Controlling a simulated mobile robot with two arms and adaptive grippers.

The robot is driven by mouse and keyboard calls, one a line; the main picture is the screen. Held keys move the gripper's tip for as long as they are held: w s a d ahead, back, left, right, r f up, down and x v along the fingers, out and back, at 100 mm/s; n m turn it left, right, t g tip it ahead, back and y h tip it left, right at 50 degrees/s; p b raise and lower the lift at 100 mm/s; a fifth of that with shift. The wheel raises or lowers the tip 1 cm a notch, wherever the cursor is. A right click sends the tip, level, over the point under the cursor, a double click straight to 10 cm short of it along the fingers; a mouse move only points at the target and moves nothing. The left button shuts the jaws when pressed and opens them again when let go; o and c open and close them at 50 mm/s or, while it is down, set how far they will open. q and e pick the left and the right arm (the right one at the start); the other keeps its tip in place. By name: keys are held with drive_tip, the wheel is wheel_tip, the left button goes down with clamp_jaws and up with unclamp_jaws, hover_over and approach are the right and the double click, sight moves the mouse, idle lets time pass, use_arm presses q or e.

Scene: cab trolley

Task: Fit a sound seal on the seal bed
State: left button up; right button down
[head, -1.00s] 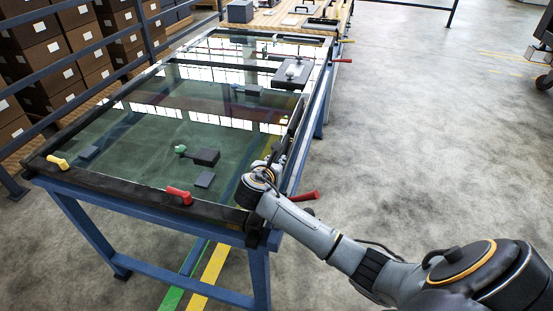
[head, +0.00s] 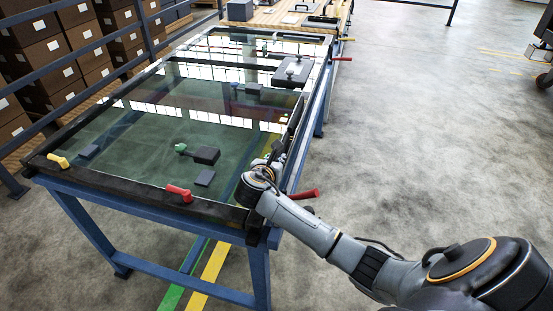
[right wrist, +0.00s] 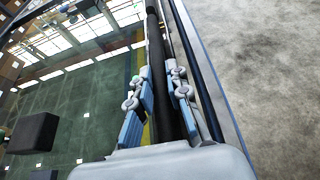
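A dark frame (head: 120,185) borders the glass panel on the blue trolley; I cannot tell which part of it is the seal bed. A long black strip (right wrist: 164,75) runs along the panel's right side, also in the head view (head: 294,122). My right gripper (head: 274,157) is low over the near right corner. In the right wrist view its fingers (right wrist: 160,88) stand apart on either side of the black strip, with gaps showing. Whether the strip is a seal, or sound, I cannot tell. My left gripper is not in view.
Red handles (head: 180,193) and a yellow handle (head: 58,160) stick up at the frame's edge. Dark blocks (head: 206,155) and a grey box with a knob (head: 291,73) lie on the panel. Cartons stand behind a rail at left.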

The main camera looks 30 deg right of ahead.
drive_tip(key=c, duration=1.2)
unclamp_jaws()
drive_tip(key=shift+f, duration=0.15)
drive_tip(key=shift+s+a, duration=0.1)
drive_tip(key=v, duration=1.1)
drive_tip(key=shift+s+a+r, duration=0.2)
drive_tip(key=shift+r, duration=0.05)
